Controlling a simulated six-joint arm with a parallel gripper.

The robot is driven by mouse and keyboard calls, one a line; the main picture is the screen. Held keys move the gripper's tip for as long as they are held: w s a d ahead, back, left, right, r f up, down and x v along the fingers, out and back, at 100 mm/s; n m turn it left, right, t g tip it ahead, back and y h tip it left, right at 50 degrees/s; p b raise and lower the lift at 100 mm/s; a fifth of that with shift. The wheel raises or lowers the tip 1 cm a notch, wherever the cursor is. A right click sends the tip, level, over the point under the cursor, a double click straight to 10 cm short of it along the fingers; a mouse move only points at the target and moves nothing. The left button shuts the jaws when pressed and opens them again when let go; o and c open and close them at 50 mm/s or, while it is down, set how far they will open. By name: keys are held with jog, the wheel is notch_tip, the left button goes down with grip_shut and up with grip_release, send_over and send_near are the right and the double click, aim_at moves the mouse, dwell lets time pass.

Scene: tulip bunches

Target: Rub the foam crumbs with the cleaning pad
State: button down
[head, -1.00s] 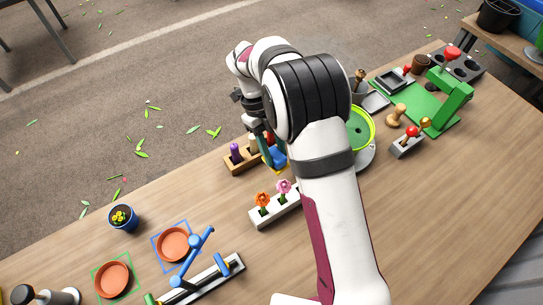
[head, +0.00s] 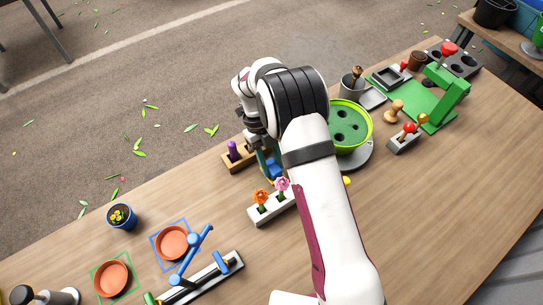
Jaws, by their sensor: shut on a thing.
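My gripper (head: 266,160) is low over the table, just right of the wooden stand, partly hidden by my own arm. It is shut on a small blue piece (head: 275,169), which appears to be the cleaning pad. The piece is at or close to the table top; I cannot tell whether it touches. I cannot make out any foam crumbs; the table behind my arm is hidden. A lime-green bowl (head: 368,128) with dark green foam and several holes stands right of my arm on a grey round base.
A wooden stand (head: 231,163) with a purple peg is left of my gripper. A white block (head: 259,218) with an orange and a pink flower is in front. A yellow bit (head: 347,181) shows beside my arm. A green press (head: 446,95) stands at right; the right front table is clear.

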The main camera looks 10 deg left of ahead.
jog(key=shift+s+a+f, duration=0.2)
jog(key=shift+s, duration=0.05)
jog(key=shift+s+a+f, duration=0.25)
jog(key=shift+s+a, duration=3)
jog(key=shift+w+d, duration=3.25)
jog(key=r, duration=0.2)
jog(key=shift+w+d+r, duration=0.2)
jog(key=shift+w+r, duration=0.05)
jog(key=shift+r, duration=2.9)
